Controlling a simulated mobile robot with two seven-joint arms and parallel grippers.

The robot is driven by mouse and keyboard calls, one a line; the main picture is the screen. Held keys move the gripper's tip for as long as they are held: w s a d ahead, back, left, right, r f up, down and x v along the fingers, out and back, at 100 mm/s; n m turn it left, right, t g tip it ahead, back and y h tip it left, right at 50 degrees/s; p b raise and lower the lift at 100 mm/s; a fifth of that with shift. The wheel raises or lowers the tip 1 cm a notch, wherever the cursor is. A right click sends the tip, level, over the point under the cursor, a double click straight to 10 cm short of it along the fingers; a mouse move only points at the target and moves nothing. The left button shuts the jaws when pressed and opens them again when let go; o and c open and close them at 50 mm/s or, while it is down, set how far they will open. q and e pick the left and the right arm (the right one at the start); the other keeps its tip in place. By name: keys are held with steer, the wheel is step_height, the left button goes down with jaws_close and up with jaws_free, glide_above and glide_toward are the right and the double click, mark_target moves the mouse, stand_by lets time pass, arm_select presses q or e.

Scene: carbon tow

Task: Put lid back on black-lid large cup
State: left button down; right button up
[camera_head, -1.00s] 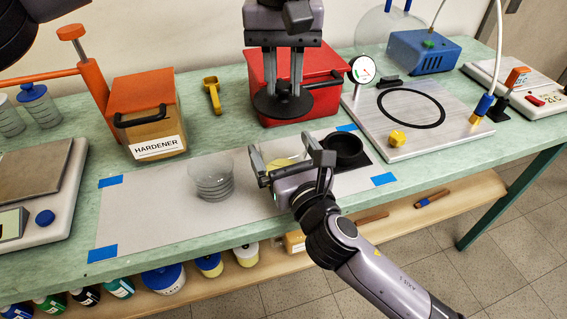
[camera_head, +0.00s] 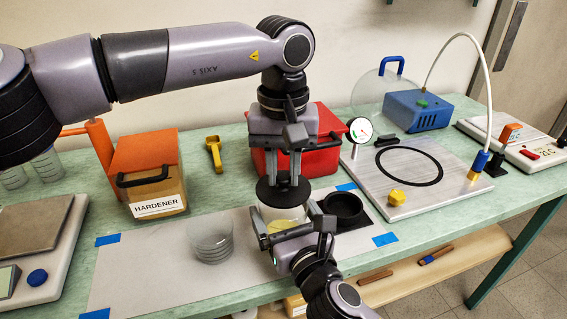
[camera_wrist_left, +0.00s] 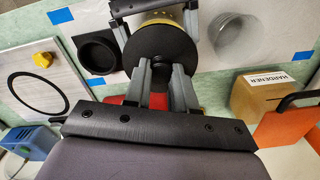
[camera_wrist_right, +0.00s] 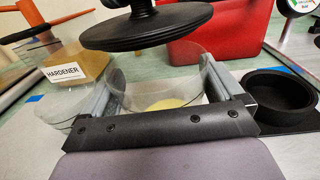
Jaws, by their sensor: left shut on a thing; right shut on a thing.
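My left gripper (camera_head: 287,178) is shut on the top of the black lid (camera_head: 275,195) and holds it from above, level or nearly so. The large cup (camera_head: 288,214) is clear with yellow content and stands on the pale sheet. My right gripper (camera_head: 285,222) is shut on the cup, one finger on each side. The lid (camera_wrist_right: 150,30) hangs over the cup (camera_wrist_right: 165,75) in the right wrist view, with a gap above the near rim; the far rim is hidden. In the left wrist view the lid (camera_wrist_left: 160,57) covers much of the cup.
An empty clear cup (camera_head: 211,240) stands left of the held cup. A black round holder (camera_head: 343,208) is close on the right. The red box (camera_head: 325,155) is just behind. The hardener box (camera_head: 150,175) and metal plate (camera_head: 415,175) flank the sheet.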

arm_select(q)
steer(key=shift+f, duration=0.15)
steer(key=shift+f, duration=0.75)
steer(key=shift+f, duration=0.6)
steer(key=c, duration=0.8)
jaws_free()
steer(key=shift+c, duration=0.2)
step_height(320, 180, up, 12)
arm_select(e)
steer(key=o, duration=1.1)
